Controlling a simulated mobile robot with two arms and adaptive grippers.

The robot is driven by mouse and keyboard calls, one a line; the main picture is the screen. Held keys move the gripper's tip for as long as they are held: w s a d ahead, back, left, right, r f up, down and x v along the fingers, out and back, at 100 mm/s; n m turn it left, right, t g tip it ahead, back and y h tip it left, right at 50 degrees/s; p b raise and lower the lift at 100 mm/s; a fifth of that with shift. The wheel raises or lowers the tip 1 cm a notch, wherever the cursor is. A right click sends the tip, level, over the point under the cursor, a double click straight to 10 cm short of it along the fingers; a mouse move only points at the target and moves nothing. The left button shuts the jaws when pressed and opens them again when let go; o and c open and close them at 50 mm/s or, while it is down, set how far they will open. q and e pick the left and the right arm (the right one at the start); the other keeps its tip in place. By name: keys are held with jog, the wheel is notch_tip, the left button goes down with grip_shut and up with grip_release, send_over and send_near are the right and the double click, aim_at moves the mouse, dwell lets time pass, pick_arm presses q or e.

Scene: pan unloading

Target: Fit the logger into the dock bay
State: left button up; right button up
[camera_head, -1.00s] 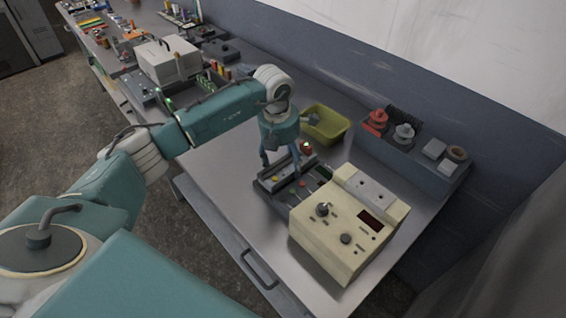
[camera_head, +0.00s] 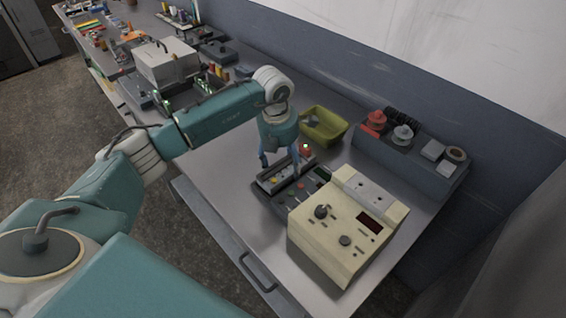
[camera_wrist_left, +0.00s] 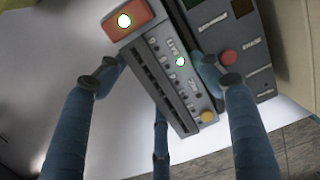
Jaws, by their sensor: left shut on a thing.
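My left gripper (camera_head: 280,163) points down over the dock at the middle of the table. In the wrist view its fingers (camera_wrist_left: 158,78) straddle a long grey unit, apparently the logger (camera_wrist_left: 170,75), with a dark slotted strip, printed labels, a green light and a yellow button. The dock (camera_head: 300,200) also shows in the head view. Whether the logger is seated in the bay cannot be told. My right gripper is not in view.
A cream control box (camera_head: 335,255) stands close on the right of the dock. A yellow-green bin (camera_head: 338,130) is behind it. A grey rack (camera_head: 402,160) with red and grey knobs stands by the wall. The metal tabletop (camera_head: 222,175) is bare left of the dock.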

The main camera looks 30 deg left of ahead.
aim_at(286, 164)
pick_arm(q)
jog(key=shift+s+d+f, duration=0.25)
jog(key=shift+d, duration=0.35)
jog(key=o, duration=1.5)
jog(key=shift+w+f, duration=0.1)
jog(key=shift+o, duration=0.2)
jog(key=r, duration=0.6)
jog(key=shift+s+a+r, duration=0.25)
jog(key=shift+s+a, duration=0.05)
jog(key=shift+a, duration=0.05)
jog(key=shift+a+r, duration=0.2)
jog(key=shift+r, duration=0.6)
